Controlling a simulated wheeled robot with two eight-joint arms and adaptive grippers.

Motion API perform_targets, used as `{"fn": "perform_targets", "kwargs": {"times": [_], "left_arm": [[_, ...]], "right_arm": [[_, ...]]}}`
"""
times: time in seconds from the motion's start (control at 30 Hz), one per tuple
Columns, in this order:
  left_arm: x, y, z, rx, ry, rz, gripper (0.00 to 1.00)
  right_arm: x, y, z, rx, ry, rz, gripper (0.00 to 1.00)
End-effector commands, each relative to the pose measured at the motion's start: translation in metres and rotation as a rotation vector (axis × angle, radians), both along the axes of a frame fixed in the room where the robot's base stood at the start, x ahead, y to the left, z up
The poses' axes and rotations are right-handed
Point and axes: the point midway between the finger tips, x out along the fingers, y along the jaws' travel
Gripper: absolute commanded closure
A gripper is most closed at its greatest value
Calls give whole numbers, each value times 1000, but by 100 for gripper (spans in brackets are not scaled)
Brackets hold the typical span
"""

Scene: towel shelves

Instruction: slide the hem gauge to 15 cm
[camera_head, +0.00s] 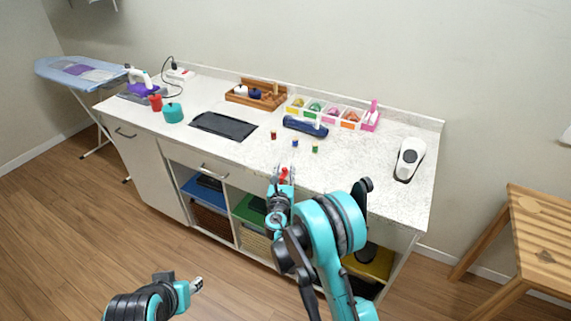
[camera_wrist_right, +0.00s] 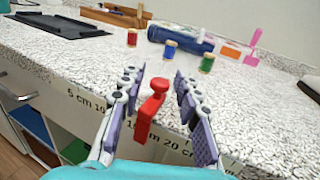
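The red slider (camera_wrist_right: 152,108) of the hem gauge sits on the counter's front edge, with a knob on top and a flat part down the front. Printed marks (camera_wrist_right: 85,100) run along the edge; "5 cm", "10" and "20 cm" are readable. The slider's lower part hangs by a mark that I partly see, beginning with 1. My right gripper (camera_wrist_right: 157,74) is open, one finger on each side of the slider, with gaps showing. In the head view the right gripper (camera_head: 283,180) is over the slider (camera_head: 284,172). My left gripper (camera_head: 197,285) is low, away from the counter.
Three thread spools (camera_wrist_right: 169,49) stand on the counter (camera_head: 354,170) behind the slider. A blue rolled item (camera_head: 305,126), a dark mat (camera_head: 224,125) and a white device (camera_head: 410,158) lie farther off. Open shelves (camera_head: 236,216) are below. A wooden table (camera_head: 540,240) stands at right.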

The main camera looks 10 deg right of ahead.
Motion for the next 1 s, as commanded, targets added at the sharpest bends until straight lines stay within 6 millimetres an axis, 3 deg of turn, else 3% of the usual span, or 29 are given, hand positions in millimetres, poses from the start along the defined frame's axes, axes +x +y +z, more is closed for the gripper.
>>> {"fn": "perform_targets", "kwargs": {"times": [0.2,0.4,1.0], "left_arm": [[0,0,0,0,0,0,60],[0,0,0,0,0,0,60],[0,0,0,0,0,0,60]], "right_arm": [[-47,12,0,0,0,3,67],[-71,18,0,0,0,2,67],[-76,17,1,8,0,-2,67]]}}
